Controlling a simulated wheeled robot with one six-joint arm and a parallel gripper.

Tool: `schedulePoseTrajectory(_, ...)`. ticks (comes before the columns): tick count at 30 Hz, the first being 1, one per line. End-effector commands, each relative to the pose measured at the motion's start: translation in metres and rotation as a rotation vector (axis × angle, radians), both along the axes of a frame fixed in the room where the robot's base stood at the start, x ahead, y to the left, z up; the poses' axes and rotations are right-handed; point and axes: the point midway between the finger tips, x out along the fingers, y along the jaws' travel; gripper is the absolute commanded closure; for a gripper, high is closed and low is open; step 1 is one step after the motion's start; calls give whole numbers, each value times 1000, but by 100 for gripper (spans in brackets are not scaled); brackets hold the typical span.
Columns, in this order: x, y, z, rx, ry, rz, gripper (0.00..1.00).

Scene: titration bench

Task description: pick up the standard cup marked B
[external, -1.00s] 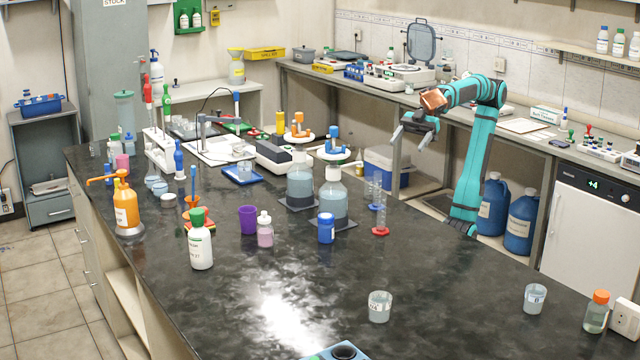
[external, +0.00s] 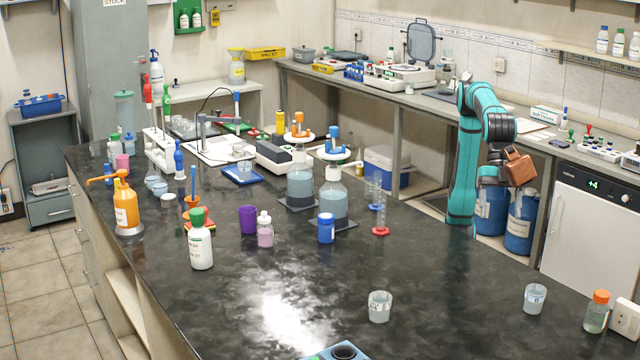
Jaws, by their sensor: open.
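A small clear cup (external: 535,299) with a blue mark that looks like B stands upright near the right end of the black bench. A similar clear cup (external: 379,307) with dark marking, too small to read surely, stands upright to its left. My gripper (external: 488,208) hangs on the folded arm beyond the bench's far edge, above and behind the B cup and well apart from it. Its jaws are open and hold nothing that I can see. The fingertips are hard to make out against the blue jugs behind.
An orange-capped bottle (external: 597,312) and a white socket box (external: 626,318) stand right of the B cup. A red-based cylinder (external: 380,215) and a blue jar (external: 326,228) stand farther left. The bench (external: 455,285) between the two cups is clear.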

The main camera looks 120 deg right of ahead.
Motion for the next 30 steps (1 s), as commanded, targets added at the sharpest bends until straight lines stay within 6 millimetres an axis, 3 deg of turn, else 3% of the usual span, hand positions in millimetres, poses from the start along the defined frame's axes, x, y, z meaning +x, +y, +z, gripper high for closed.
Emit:
schedulePoseTrajectory(1,-7,23,-8,-21,18,30,26)
schedulePoseTrajectory(3,-16,47,-16,-47,39,63,26)
schedulePoseTrajectory(9,-34,89,-31,-96,76,121,26)
schedulePoseTrajectory(16,-36,102,-49,-109,85,133,26)
schedulePoseTrajectory(30,-21,128,-124,-108,85,133,26)
